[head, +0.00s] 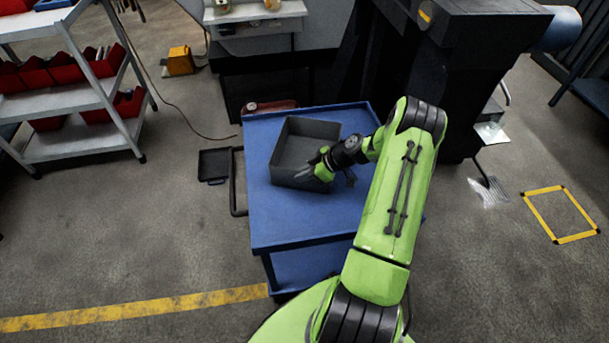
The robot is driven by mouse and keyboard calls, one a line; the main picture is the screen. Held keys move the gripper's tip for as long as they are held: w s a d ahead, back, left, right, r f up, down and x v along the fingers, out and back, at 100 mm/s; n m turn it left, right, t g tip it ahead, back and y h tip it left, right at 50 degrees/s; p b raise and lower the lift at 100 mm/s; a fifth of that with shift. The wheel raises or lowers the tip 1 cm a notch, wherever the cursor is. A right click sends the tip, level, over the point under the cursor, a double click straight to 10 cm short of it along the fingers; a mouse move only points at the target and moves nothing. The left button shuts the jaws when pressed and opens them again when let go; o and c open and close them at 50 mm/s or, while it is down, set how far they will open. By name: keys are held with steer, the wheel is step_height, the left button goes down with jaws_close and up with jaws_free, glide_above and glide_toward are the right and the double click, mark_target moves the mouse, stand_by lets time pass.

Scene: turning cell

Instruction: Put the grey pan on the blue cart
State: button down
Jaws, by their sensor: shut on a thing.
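The grey pan (291,181), a deep open box with straight walls, is over the top of the blue cart (290,226), left of the middle. It looks level and empty as far as I can see inside. My gripper (317,171) is shut on the grey pan at its near right wall; the fingers partly hide that wall. I cannot tell whether the pan's base touches the cart top or is slightly above it.
The cart's black handle (236,182) is on its left, with a flat dark tray (214,165) on the floor beyond. A shelf rack with red bins (106,107) stands at left, a dark machine (460,80) behind right. Cart top is bare in front of the pan.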

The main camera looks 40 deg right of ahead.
steer(key=shift+r, duration=0.1)
steer(key=c, duration=1.6)
jaws_free()
steer(key=shift+f, duration=0.2)
steer(key=shift+c, duration=0.2)
steer(key=o, duration=0.4)
steer(key=shift+r, duration=0.1)
